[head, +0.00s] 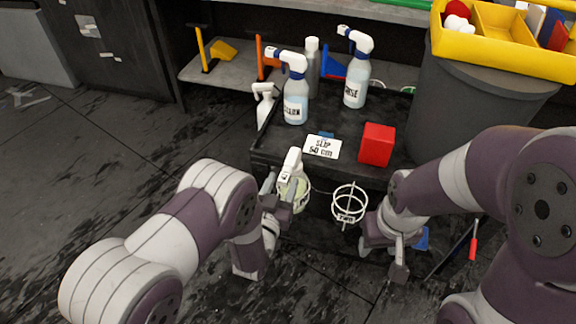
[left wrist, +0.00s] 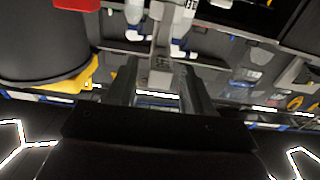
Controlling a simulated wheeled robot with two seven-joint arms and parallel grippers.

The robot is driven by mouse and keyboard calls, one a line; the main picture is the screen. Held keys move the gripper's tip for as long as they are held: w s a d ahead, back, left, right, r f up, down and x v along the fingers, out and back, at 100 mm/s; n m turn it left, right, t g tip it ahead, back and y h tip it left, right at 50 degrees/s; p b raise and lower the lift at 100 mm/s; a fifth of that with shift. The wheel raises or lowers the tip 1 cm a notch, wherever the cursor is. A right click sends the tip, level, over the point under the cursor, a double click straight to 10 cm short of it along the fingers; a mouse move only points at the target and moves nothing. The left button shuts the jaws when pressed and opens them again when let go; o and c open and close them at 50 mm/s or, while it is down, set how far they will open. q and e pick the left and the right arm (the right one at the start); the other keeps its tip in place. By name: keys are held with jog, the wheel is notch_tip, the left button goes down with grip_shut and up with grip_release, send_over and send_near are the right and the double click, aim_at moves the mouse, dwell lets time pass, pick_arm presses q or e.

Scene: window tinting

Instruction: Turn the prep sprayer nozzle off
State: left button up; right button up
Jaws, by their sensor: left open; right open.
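A white-headed sprayer (head: 291,165) with pale yellow-green contents sits in a wire ring at the front of the black cart. Its label is not readable, so I cannot tell for certain that it is the prep sprayer. My left gripper (head: 284,192) is open at this sprayer, covering part of its body. I cannot tell whether it touches. In the left wrist view my open fingers (left wrist: 164,88) point toward the cart. My right gripper (head: 384,252) is open and empty, low in front of the cart beside an empty white wire ring (head: 349,204) with a small tag.
On the cart (head: 262,150) stand sprayers marked CLEAN (head: 295,100) and RINSE (head: 355,85), a smaller white sprayer (head: 265,102), a grey bottle (head: 312,68), a red block (head: 377,144) and a white card (head: 322,147). A dark bin (head: 450,105) with a yellow tray (head: 500,48) stands right.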

pick_arm(q)
jog(key=shift+w, duration=0.25)
jog(key=shift+r, duration=0.1)
pick_arm(e)
jog(key=shift+w+r, duration=0.1)
jog(key=shift+w, duration=0.2)
pick_arm(q)
grip_shut()
